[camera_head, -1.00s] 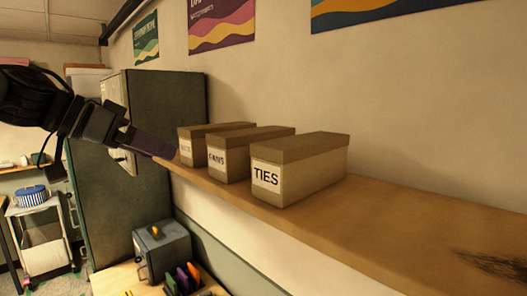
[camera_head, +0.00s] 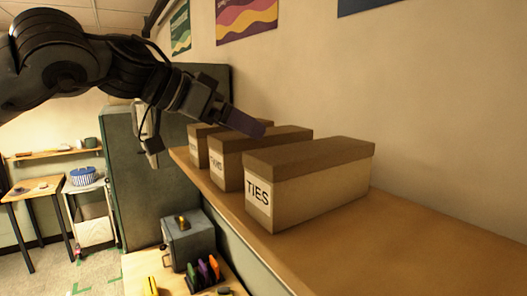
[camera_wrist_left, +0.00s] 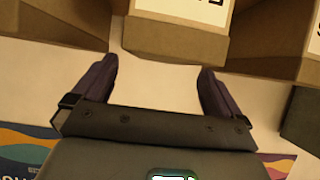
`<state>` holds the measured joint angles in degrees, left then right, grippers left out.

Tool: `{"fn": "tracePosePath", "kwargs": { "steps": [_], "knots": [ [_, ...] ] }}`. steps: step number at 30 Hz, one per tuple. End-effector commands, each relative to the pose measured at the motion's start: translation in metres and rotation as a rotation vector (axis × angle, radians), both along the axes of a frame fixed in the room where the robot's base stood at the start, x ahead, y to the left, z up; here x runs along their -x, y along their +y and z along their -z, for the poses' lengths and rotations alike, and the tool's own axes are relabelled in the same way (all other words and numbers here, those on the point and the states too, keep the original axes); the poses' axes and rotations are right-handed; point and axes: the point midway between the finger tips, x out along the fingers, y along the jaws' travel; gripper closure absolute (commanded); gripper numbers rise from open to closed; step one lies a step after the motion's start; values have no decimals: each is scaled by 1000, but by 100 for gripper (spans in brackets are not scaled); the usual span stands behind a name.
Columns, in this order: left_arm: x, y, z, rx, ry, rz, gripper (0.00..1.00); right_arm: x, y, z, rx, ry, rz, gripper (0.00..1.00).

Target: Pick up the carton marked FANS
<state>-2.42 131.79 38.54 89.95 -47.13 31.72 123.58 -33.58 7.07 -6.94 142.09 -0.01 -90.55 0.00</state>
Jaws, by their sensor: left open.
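The carton marked FANS (camera_head: 230,177) is brown with a darker lid. It stands on a wooden shelf (camera_head: 400,232), in the middle of a row of three. My left gripper (camera_head: 246,124) is above it and overlaps the back of its lid in the head view. In the left wrist view the gripper (camera_wrist_left: 157,72) is open and empty, with its two fingers apart. The middle carton (camera_wrist_left: 175,40) lies beyond the fingers there, and its label is cut off at the top edge. By the order of the row it looks like FANS. My right gripper is out of view.
The TIES carton (camera_head: 300,190) stands close on the right. Another carton (camera_head: 199,150) with an unreadable label stands close on the left. A wall (camera_head: 420,80) rises behind the row. The shelf is clear to the right. A dark cabinet (camera_head: 118,180) stands left of the shelf.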

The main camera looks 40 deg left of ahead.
Motion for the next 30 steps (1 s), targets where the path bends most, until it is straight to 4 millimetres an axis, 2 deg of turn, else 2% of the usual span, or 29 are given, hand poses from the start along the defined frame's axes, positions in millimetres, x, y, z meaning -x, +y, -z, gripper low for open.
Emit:
{"fn": "tracePosePath", "kwargs": {
  "steps": [9, 15, 23, 30],
  "knots": [
    [-30, -8, 9, 1, 4, 1, 0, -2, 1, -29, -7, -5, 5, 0],
    [-44, -13, 20, 1, 2, -1, 0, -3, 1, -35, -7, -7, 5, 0],
    [-45, -14, 22, 1, 0, 0, 0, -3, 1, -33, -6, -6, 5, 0],
    [-45, -13, 21, 1, 0, 0, 35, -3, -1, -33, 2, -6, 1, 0]
  ]
}}
